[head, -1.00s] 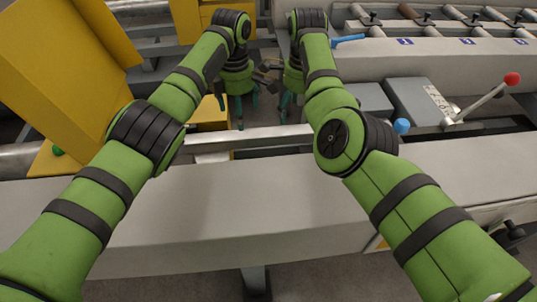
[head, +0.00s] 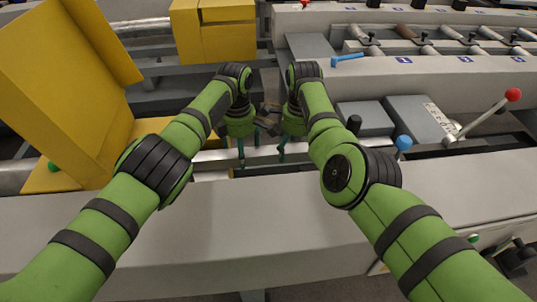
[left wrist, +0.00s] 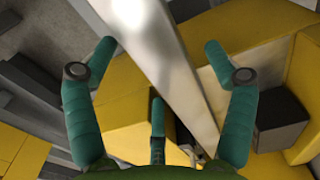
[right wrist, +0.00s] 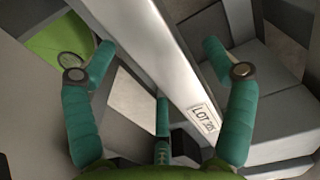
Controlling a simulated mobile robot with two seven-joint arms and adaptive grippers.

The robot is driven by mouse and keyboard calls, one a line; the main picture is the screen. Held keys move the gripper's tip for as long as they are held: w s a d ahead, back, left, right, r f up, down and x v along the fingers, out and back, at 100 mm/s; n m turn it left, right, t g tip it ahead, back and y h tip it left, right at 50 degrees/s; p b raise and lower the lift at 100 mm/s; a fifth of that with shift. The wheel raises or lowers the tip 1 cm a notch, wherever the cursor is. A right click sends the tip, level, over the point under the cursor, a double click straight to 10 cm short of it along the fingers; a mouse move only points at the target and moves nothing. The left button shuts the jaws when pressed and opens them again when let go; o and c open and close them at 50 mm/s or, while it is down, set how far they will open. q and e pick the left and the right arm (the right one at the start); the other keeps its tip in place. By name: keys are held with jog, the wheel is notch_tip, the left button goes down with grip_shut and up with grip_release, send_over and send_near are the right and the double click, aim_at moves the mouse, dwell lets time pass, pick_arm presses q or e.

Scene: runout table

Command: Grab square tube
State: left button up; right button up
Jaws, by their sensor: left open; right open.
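The square tube (head: 265,154) is a long, pale metal bar lying across the runout table behind its near beam. Both grippers are over it, side by side, pointing down. My left gripper (head: 248,148) is open; in the left wrist view the tube (left wrist: 165,60) runs diagonally between its teal fingers. My right gripper (head: 285,150) is open; in the right wrist view the tube (right wrist: 160,65) passes between its fingers and carries a white label (right wrist: 205,119) starting with "LOT". I see no finger closed on the tube. My arms hide parts of it in the head view.
A yellow machine housing (head: 55,85) stands at the left. A lever with a red knob (head: 512,95), a blue knob (head: 403,142) and grey boxes (head: 418,118) are at the right. The wide grey beam (head: 270,225) runs in front.

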pick_arm(q)
jog(key=shift+f, duration=0.65)
pick_arm(e)
jog(key=shift+f, duration=0.65)
pick_arm(q)
grip_shut()
pick_arm(e)
grip_shut()
pick_arm(q)
jog(key=shift+r, duration=0.1)
